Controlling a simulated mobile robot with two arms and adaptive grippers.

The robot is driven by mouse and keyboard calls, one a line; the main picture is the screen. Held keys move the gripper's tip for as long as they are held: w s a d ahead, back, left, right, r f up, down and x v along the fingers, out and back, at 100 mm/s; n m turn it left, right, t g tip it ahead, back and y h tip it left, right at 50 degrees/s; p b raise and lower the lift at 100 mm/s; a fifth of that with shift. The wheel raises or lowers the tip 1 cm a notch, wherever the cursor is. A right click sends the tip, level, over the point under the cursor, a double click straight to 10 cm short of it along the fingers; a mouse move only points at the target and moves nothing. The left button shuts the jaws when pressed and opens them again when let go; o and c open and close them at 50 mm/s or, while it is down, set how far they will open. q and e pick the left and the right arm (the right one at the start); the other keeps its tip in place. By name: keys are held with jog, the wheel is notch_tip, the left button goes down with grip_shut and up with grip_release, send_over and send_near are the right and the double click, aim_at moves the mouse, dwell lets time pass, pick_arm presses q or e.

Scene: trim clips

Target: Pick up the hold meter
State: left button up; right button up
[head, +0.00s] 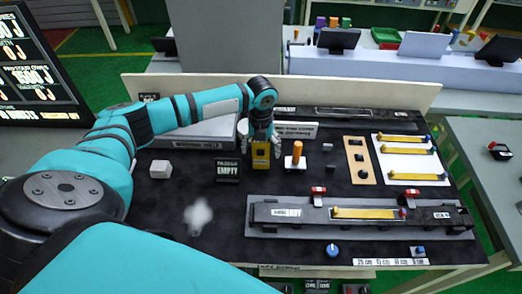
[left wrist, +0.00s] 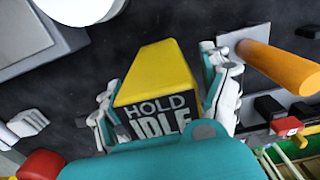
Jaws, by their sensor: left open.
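The hold meter (head: 260,157) is a small yellow block with a dark face, standing on the dark work mat near the back middle. In the left wrist view the hold meter (left wrist: 155,85) shows its yellow top and a face reading "HOLD IDLE". My left gripper (head: 260,140) points down over it from above. In the left wrist view the open fingers of my left gripper (left wrist: 165,95) stand on either side of the block. I cannot tell whether they touch it. My right gripper is not in view.
An orange peg (head: 297,152) on a white base stands just right of the meter. A black "EMPTY" sign (head: 228,170) and a white block (head: 160,169) are to the left. A long rail fixture (head: 290,213) lies in front, and a white panel with yellow strips (head: 405,140) lies right.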

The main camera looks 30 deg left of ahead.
pick_arm(q)
jog(key=c, duration=1.1)
